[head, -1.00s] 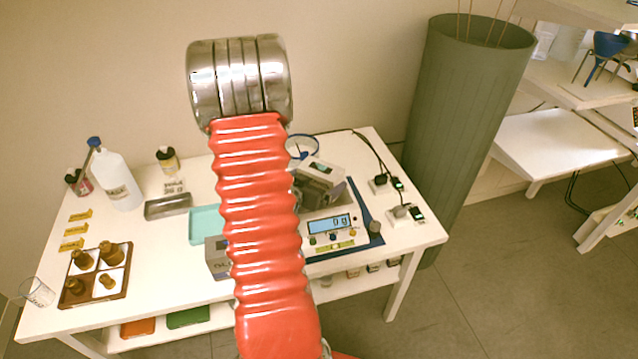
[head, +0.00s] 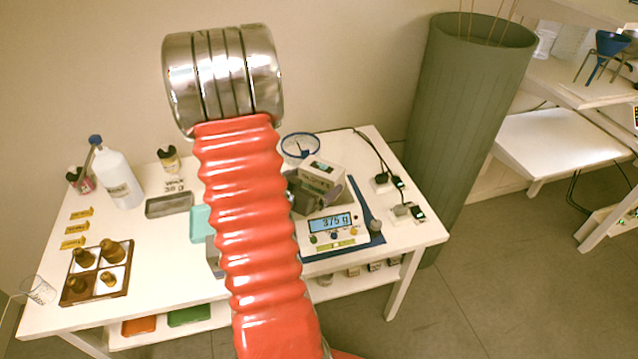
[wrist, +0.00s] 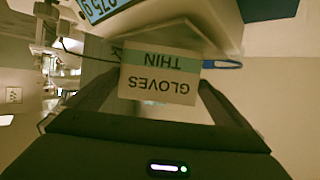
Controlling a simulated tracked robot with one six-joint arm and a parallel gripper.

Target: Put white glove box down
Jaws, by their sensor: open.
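The white glove box (head: 322,172) rests on the scale (head: 328,238) at the right of the table, and the scale's display reads about 375 g. In the wrist view the box (wrist: 160,86) shows its "GLOVES THIN" label upside down, with a teal band. My gripper (wrist: 163,80) is open, with one dark finger on each side of the box. Whether the fingers touch it I cannot tell. In the head view, my red arm hides part of my gripper and the scale's left side.
A grey box (head: 213,258) and a teal tray (head: 200,224) are partly behind my arm. Black plugs (head: 382,180) lie right, beside a tall green bin (head: 465,120).

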